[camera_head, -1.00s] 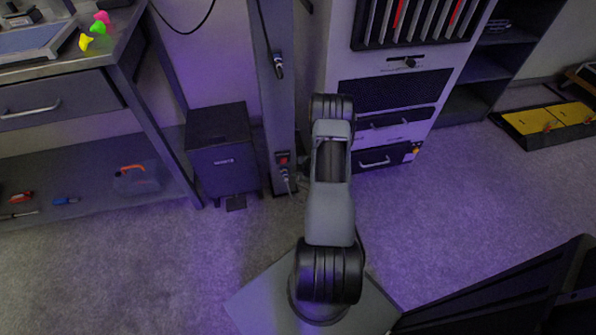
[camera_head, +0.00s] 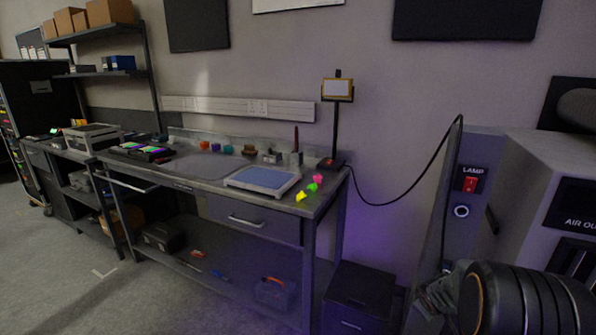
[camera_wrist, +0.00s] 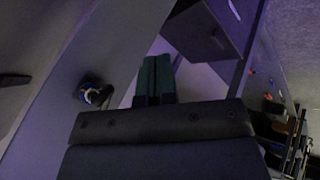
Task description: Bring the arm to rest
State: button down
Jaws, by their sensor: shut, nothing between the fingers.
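My arm (camera_head: 520,300) shows at the lower right in the head view, as dark ribbed joints in front of the grey post and the white cabinet. My gripper (camera_wrist: 155,82) is in the wrist view, its two dark green fingers together with nothing between them. It is beside the sloping grey face of the post (camera_wrist: 75,50), and I cannot tell any contact. A round dark fitting with a pale centre (camera_wrist: 93,93) is on that face, left of the fingertips. In the head view I cannot make out the fingers.
The grey post (camera_head: 452,240) carries a red LAMP switch (camera_head: 470,184) and a round fitting (camera_head: 461,211). A black cable (camera_head: 410,190) runs from near the work lamp (camera_head: 337,90) to the post. A workbench (camera_head: 215,187) stands left, a dark box (camera_head: 357,295) beside it. Floor at left is open.

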jog(key=s+a+r+m+p, duration=0.25)
jog(key=s+a+r, duration=0.2)
jog(key=r, duration=0.45)
jog(key=s+a+r+m+p, duration=0.1)
jog(key=s+a+r+p, duration=0.25)
jog(key=a+r, duration=0.4)
jog(key=s+a+r+m+g+y+p, duration=0.2)
jog(key=s+a+r+y+p, duration=0.2)
jog(key=s+a+r+p, duration=0.2)
jog(key=s+a+r, duration=0.2)
jog(key=s+r, duration=0.2)
jog(key=s, duration=0.1)
jog(key=shift+a, duration=0.25)
